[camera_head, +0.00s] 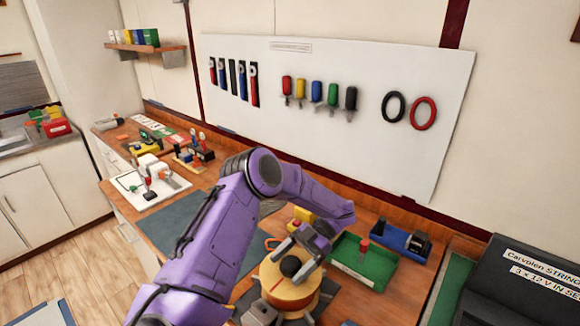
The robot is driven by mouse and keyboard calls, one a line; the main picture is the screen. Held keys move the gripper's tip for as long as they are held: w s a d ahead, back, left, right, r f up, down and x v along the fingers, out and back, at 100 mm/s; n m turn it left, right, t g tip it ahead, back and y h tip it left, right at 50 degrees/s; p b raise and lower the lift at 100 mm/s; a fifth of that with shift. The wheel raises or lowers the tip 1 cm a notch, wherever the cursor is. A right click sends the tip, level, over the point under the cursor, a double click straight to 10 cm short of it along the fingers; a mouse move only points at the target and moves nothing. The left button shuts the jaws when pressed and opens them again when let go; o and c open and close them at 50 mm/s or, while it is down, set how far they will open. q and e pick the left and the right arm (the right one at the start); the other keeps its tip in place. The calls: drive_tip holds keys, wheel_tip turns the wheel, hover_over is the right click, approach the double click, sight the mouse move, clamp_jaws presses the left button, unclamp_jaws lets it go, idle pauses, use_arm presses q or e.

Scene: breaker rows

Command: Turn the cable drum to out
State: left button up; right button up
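The cable drum (277,293) is a round yellow-orange drum with a dark round knob (291,266) on top, at the bottom centre of the head view. My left gripper (298,258) reaches down from the purple arm over the drum. Its grey fingers are at the knob, one on its far side and one on its right. I cannot tell if they press on it. The drum's marking for out is not readable.
A green tray (378,273) with a red-topped item and a blue tray (388,238) with a dark roll stand right of the drum. A dark case (520,285) is at far right.

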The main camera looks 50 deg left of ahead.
sight(310, 258)
use_arm(q)
drive_tip(key=shift+w+r, duration=0.1)
drive_tip(key=shift+w, duration=0.2)
drive_tip(key=v, duration=0.5)
drive_tip(key=shift+w+r+p, duration=0.2)
drive_tip(key=shift+r+p, duration=0.15)
drive_tip(key=shift+p, duration=0.35)
drive_tip(key=shift+w+r+p, duration=0.15)
drive_tip(key=shift+w+p, duration=0.35)
drive_tip(key=shift+w, duration=0.15)
drive_tip(key=shift+w, duration=0.1)
